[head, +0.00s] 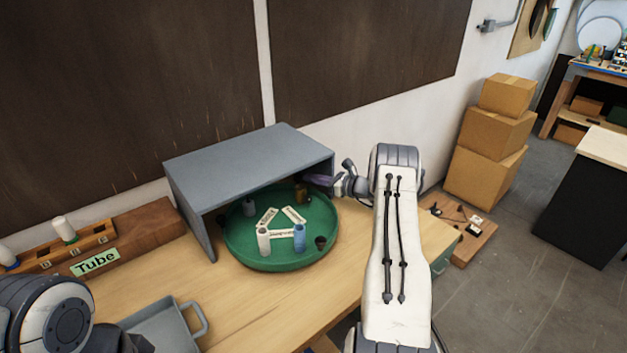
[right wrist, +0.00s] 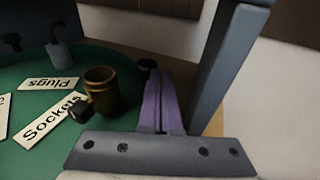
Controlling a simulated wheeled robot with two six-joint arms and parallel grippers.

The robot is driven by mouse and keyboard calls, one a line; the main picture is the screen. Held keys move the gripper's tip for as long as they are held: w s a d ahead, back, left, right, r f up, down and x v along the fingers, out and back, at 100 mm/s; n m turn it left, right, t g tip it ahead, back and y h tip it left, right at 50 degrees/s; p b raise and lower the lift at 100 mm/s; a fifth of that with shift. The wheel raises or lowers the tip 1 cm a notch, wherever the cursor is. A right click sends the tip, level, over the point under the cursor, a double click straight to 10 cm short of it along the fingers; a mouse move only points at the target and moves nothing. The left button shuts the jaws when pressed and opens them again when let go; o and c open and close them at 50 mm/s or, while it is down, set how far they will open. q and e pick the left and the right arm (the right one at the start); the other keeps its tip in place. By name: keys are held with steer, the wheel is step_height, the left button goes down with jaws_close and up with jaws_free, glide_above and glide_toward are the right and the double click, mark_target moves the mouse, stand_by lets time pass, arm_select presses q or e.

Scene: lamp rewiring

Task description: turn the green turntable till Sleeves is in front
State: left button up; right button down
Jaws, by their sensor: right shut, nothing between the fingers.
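The green turntable (head: 245,257) sits on the wooden bench, its back part under a grey shelf. Three label cards lie around its middle. In the right wrist view the Plugs card (right wrist: 48,84) and the Sockets card (right wrist: 52,120) are readable; a third is cut off at the left edge. In the head view the front card (head: 283,233) is too small to read surely. My right gripper (head: 318,181) is shut and empty at the turntable's right rear, beside the brown-gold socket (right wrist: 101,90). Its purple fingers (right wrist: 158,103) show together. My left gripper is out of view.
The grey shelf (head: 245,155) roofs the turntable's back; its right side panel (right wrist: 222,70) stands close to my right fingers. A white bottle (head: 264,241), a blue bottle (head: 299,238) and a dark cup (head: 320,243) stand near the front rim. A grey tray (head: 165,325) lies front left.

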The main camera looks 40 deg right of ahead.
steer(key=b+v, duration=0.2)
steer(key=v, duration=0.8)
steer(key=shift+w+b, duration=0.1)
steer(key=shift+b, duration=0.3)
steer(key=s+a+r+m+g+h+p, duration=0.2)
steer(key=s+a+r+h+p, duration=0.25)
steer(key=p, duration=0.65)
steer(key=shift+y, duration=0.35)
steer(key=p+x, duration=0.6)
steer(key=x, duration=0.7)
steer(key=shift+w+d+r, duration=0.15)
steer(key=shift+r, duration=0.05)
